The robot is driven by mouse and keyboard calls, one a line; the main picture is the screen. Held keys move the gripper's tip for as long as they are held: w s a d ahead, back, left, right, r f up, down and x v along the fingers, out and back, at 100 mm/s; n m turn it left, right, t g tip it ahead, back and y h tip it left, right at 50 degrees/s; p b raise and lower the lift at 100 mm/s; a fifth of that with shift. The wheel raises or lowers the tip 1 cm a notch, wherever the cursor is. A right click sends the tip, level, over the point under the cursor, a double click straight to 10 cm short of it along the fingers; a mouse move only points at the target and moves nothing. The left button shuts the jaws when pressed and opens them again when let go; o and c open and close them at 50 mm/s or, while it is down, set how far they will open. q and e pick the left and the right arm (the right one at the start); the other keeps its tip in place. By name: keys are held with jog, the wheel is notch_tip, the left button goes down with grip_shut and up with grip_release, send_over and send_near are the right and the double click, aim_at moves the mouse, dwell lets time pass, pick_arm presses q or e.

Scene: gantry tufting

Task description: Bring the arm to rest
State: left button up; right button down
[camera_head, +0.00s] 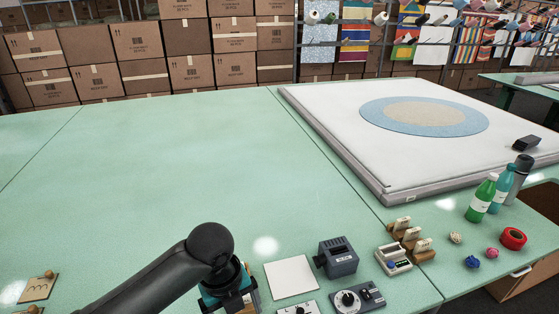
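A black arm of mine comes in from the lower left, with its rounded joint near the bottom middle. My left gripper (238,298) is at the bottom edge, pointing down at the green table (190,150), left of a white square sheet (291,277). A teal part and a small brown piece show at the gripper, but its fingers are mostly hidden by the arm and the frame edge. I cannot tell whether it is open or holds something. My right gripper is not in view.
Grey devices (338,257) stand right of the sheet. Wooden-handled pieces (411,238), bottles (481,198) and a red tape roll (513,238) are at the right. A white framed panel (350,135) lies behind them. A small knobbed board (38,288) lies lower left. The table's middle is clear.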

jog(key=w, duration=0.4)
pick_arm(q)
jog(key=s+d+f+n+t+h, duration=0.25)
jog(key=s+n, duration=0.45)
jog(key=n, duration=0.6)
jog(key=s+a+n+y, duration=0.3)
jog(key=s+a+n, duration=0.7)
jog(key=n, duration=0.5)
notch_tip(320, 180, down, 27)
jog(key=b, duration=0.6)
jog(key=s+a+f+g+b, duration=0.1)
jog(key=s+f+b, duration=0.2)
jog(key=s+f, duration=0.5)
jog(key=s+a+f+g+b, duration=0.1)
jog(key=s+a+f+b, duration=0.1)
jog(key=s+f, duration=0.5)
notch_tip(320, 180, down, 5)
jog(key=shift+s+b, duration=0.35)
jog(key=shift+b, duration=0.05)
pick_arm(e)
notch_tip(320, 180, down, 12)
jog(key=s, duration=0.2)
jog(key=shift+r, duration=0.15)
